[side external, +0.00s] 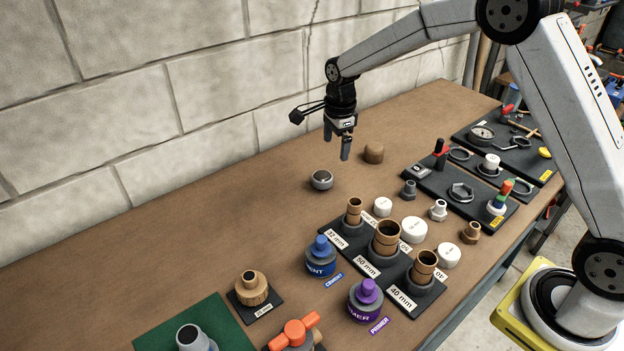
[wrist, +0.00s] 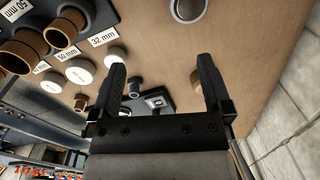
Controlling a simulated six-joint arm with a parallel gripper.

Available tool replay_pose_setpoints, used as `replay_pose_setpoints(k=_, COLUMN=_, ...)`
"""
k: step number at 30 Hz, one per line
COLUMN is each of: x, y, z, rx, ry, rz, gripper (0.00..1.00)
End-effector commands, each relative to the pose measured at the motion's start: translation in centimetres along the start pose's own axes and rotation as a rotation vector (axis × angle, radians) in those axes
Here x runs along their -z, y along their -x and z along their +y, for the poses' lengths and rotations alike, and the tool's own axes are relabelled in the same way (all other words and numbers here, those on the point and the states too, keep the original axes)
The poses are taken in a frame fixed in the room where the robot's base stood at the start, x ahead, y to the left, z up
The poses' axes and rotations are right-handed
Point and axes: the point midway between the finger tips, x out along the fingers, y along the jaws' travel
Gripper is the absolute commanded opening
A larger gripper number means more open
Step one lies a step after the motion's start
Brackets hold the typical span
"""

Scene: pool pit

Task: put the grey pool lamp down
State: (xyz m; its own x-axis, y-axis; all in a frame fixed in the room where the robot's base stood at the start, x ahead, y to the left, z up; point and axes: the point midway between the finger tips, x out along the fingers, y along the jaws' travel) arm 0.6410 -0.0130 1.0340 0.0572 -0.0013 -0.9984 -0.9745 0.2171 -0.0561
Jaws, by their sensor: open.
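The grey pool lamp (side external: 322,180), a short round grey piece with a pale rim, stands on the brown bench top. It also shows at the top edge of the wrist view (wrist: 188,9), partly cut off. My gripper (side external: 337,142) hangs above the bench, up and a little to the right of the lamp in the side view. Its two fingers are apart and nothing is between them, as the wrist view (wrist: 161,64) also shows. The lamp is clear of both fingers.
A brown cap (side external: 373,153) stands right of the lamp. Black holders with brown pipe pieces (side external: 386,238), white caps (side external: 414,230), a blue cement can (side external: 321,258) and a purple primer can (side external: 365,300) are nearer the front. A block wall (side external: 220,90) runs behind. The bench left of the lamp is clear.

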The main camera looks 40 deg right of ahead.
Motion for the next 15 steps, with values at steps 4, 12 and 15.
replay_pose_setpoints(k=4, x=0.3, y=0.9, z=2.8, rx=0.023, ry=0.239, rz=-0.002, gripper=1.0)
replay_pose_setpoints(k=12, x=1.2, y=1.8, z=8.2, rx=0.067, ry=0.674, rz=0.008, gripper=1.0)
replay_pose_setpoints(k=15, x=1.5, y=1.9, z=10.4, rx=0.083, ry=0.835, rz=0.017, gripper=1.0)
